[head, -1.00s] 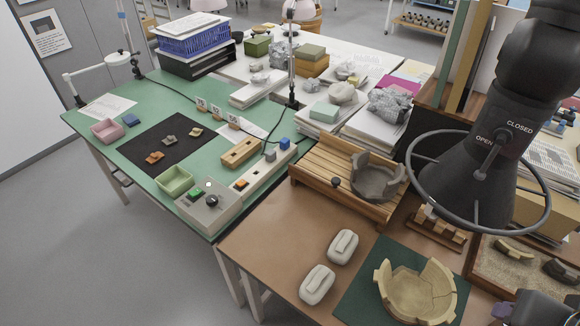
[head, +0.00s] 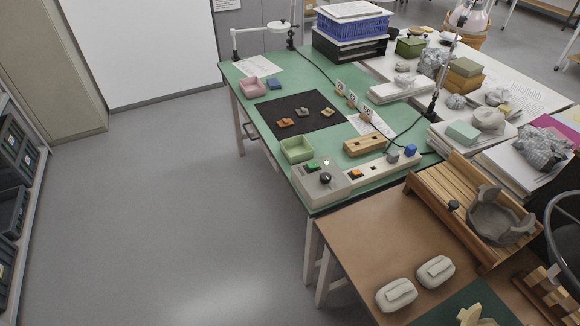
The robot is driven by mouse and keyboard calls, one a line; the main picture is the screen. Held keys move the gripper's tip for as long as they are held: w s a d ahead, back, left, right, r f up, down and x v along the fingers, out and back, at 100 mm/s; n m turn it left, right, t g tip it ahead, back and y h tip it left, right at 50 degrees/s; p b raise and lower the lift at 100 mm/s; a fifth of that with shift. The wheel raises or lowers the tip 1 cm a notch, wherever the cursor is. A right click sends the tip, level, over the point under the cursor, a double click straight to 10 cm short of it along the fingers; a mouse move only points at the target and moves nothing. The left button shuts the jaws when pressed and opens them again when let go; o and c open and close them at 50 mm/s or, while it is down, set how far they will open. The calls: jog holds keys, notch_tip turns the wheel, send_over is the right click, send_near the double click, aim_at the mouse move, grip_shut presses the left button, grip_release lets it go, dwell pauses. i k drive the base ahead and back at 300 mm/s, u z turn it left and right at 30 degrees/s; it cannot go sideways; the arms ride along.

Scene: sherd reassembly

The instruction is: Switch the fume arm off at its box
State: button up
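A grey control box (head: 322,181) sits at the front edge of the green table. It has a green button (head: 310,167), a black knob (head: 326,179) and a small pale lit lamp (head: 326,162) on top. I cannot read any label that ties it to the fume arm. My gripper is not in this view.
A white power strip (head: 368,176) with an orange switch and plugs lies right of the box. A green tray (head: 296,149) stands behind it. The wooden rack (head: 440,196) and brown table (head: 350,240) are to the right. Open grey floor (head: 200,210) lies left.

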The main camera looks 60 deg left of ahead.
aim_at(314, 165)
jog(key=u, duration=1.95)
jog(key=k, duration=1.35)
jog(key=u, duration=0.35)
jog(key=i, duration=1.05)
jog(key=u, duration=0.3)
